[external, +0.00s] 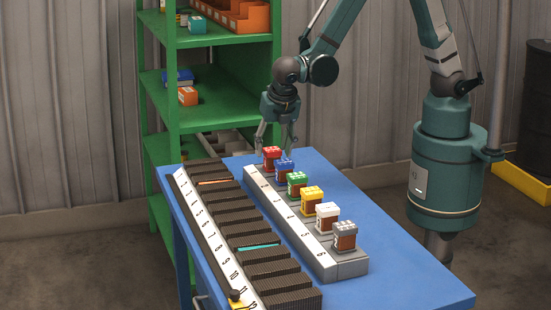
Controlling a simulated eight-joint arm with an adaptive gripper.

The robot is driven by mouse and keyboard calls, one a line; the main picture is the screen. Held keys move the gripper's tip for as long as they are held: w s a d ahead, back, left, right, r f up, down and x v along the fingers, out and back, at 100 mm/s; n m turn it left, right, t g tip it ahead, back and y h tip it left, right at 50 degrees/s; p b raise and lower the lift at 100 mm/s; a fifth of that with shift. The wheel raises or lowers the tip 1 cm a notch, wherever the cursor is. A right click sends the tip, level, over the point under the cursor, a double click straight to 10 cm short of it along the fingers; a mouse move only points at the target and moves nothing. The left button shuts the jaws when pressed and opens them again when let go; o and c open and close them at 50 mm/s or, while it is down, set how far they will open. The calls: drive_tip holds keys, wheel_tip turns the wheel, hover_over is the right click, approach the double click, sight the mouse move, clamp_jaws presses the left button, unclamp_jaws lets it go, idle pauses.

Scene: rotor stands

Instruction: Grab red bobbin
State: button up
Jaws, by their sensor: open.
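The red bobbin (271,157) stands upright at the far end of a grey rack (320,262), first in a row of bobbins. My gripper (275,143) points downward close above and around the red bobbin. Its fingers are spread apart, one to the left of the bobbin and one to the right, behind or beside it. I cannot tell whether the fingers touch it. The blue bobbin (285,168) stands right beside it, toward the camera.
Green (297,184), yellow (312,199), white (327,217) and grey (344,236) bobbins continue the row. A long numbered rack (215,250) with dark slots lies to the left. A green shelf (215,90) stands behind. The blue table (410,280) is clear at right.

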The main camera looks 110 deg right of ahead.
sight(273, 150)
drive_tip(key=shift+x, duration=1.8)
drive_tip(key=shift+c, duration=0.6)
drive_tip(key=c, duration=1)
